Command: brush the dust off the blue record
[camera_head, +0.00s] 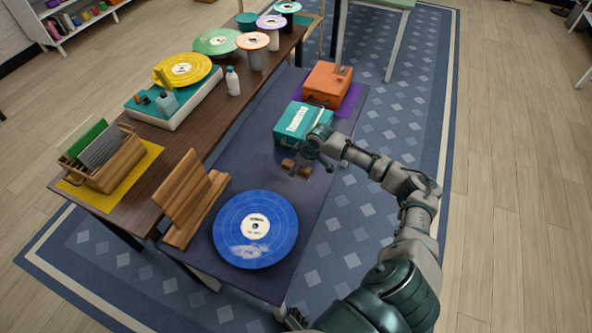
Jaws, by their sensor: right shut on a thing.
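The blue record (278,223) lies flat at the near end of the dark table (205,262). It has a cream centre label, and a pale whitish patch of dust (248,251) shows on its near side. My right gripper (299,168) is shut on a small brown thing that looks like a wooden brush (289,166). It is beyond the record and apart from it, in front of the teal case. The brush's underside cannot be made out.
A wooden stand (187,196) is left of the record. A teal case (300,121) and an orange case (327,83) stand beyond the gripper. A record player (172,107) and a wooden crate (119,168) are on the brown table. The dark table's middle is clear.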

